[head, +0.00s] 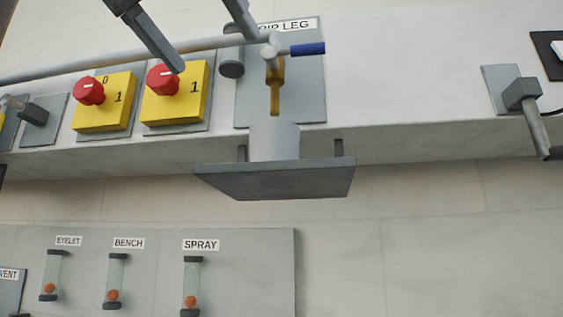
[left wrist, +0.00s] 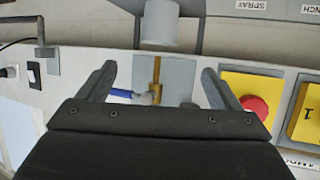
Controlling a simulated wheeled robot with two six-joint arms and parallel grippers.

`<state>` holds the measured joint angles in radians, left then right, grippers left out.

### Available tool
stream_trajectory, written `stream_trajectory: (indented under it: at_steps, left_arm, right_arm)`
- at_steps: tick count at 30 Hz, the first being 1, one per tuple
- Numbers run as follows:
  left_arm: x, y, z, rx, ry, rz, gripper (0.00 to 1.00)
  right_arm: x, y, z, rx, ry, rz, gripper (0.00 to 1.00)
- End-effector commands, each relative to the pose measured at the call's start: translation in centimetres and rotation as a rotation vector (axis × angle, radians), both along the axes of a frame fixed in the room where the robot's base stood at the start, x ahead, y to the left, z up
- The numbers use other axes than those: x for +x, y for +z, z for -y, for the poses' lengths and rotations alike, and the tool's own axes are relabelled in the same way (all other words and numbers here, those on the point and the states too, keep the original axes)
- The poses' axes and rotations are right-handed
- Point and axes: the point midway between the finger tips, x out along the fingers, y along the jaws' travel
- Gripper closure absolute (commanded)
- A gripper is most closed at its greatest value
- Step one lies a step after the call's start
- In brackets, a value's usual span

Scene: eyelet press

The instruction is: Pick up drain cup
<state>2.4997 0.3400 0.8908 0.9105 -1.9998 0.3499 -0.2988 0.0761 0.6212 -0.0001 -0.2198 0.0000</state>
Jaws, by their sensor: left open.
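The drain cup (head: 274,140), a plain light grey cylinder, stands upright on a dark grey shelf (head: 275,182) below the brass drain pipe (head: 275,98) of the drip leg. It also shows in the left wrist view (left wrist: 160,22), beyond my fingertips. My left gripper (head: 218,54) is open and empty, above and left of the cup in the head view. In the left wrist view its two fingers (left wrist: 159,70) stand wide apart, with the brass pipe and blue valve handle (left wrist: 120,94) showing between them. My right gripper is in neither view.
Two yellow boxes with red knobs (head: 90,91) (head: 166,79) sit left of the drip leg plate (head: 309,95). A blue-handled valve (head: 308,48) is above the cup. Two small brackets flank the cup at the shelf's back.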

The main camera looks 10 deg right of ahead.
Motion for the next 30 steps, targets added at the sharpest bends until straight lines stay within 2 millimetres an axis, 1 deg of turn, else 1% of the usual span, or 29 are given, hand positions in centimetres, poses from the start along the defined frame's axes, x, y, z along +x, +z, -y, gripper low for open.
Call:
stream_trajectory:
  at_steps: [2,4,13,21,27,30]
  left_arm:
    - [-0.3,0.0,0.5,0.010,-0.005,0.004,0.14]
    - [0.0,-0.1,1.0,0.013,-0.006,0.004,0.14]
    - [2.9,-1.5,3.5,0.010,-0.008,0.003,0.14]
    - [5.4,-2.8,5.8,0.011,-0.007,0.003,0.14]
    - [7.0,-3.7,7.2,0.009,-0.007,0.003,0.14]
    - [7.4,-4.2,7.6,0.009,-0.007,0.003,0.14]
  right_arm:
    - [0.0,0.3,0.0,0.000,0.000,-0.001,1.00]
    - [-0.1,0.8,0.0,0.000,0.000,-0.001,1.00]
    - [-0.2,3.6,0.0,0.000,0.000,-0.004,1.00]
    - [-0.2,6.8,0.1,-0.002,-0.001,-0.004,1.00]
    - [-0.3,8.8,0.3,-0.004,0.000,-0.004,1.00]
    - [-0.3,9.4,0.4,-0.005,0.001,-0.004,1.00]
